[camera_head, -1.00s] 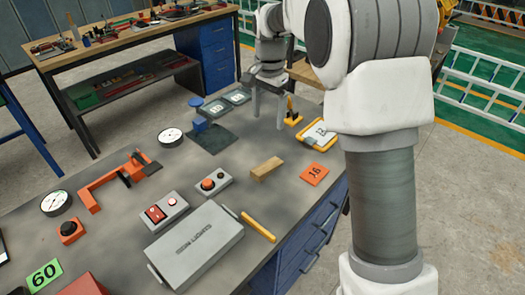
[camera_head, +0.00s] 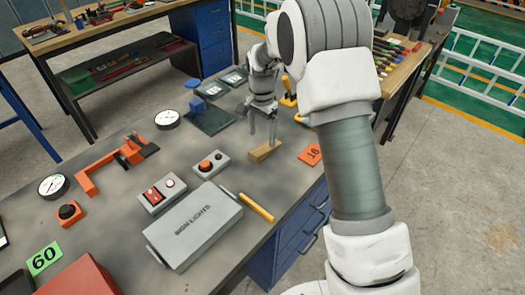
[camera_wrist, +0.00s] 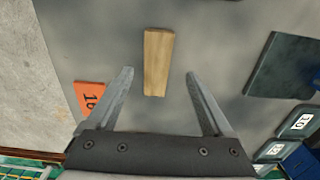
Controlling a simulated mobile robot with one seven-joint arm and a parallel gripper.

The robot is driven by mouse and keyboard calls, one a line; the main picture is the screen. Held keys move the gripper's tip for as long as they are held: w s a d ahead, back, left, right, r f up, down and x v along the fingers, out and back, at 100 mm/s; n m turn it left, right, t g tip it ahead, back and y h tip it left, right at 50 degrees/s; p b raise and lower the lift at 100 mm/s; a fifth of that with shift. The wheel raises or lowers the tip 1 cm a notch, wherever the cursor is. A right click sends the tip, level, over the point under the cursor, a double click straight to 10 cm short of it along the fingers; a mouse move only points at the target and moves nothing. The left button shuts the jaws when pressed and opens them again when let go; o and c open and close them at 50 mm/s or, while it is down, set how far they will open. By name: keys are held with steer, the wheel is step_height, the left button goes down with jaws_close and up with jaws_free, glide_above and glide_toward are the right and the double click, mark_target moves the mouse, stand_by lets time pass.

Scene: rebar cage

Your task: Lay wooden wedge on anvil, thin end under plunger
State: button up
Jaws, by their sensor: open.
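The wooden wedge (camera_head: 264,151) lies on the grey bench top near its right front edge. In the wrist view the wedge (camera_wrist: 158,62) lies lengthwise just beyond and between my fingertips. My gripper (camera_head: 262,132) is open and empty, pointing down just above the wedge; it also shows in the wrist view (camera_wrist: 159,73). An orange C-shaped frame (camera_head: 117,166) with a black part stands on the left of the bench. I cannot make out for certain which parts are the anvil and plunger.
An orange number tag (camera_head: 309,154) lies right of the wedge. A control box (camera_head: 211,163), grey case (camera_head: 195,228) and yellow bar (camera_head: 257,207) lie left and in front. A dark plate (camera_head: 211,119) and dial (camera_head: 167,119) lie behind. Bench between frame and case is partly clear.

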mark_target(262, 149)
steer(key=f, duration=0.5)
steer(key=shift+s+f, duration=0.1)
steer(key=shift+s, duration=0.2)
steer(key=shift+c, duration=0.3)
jaws_close()
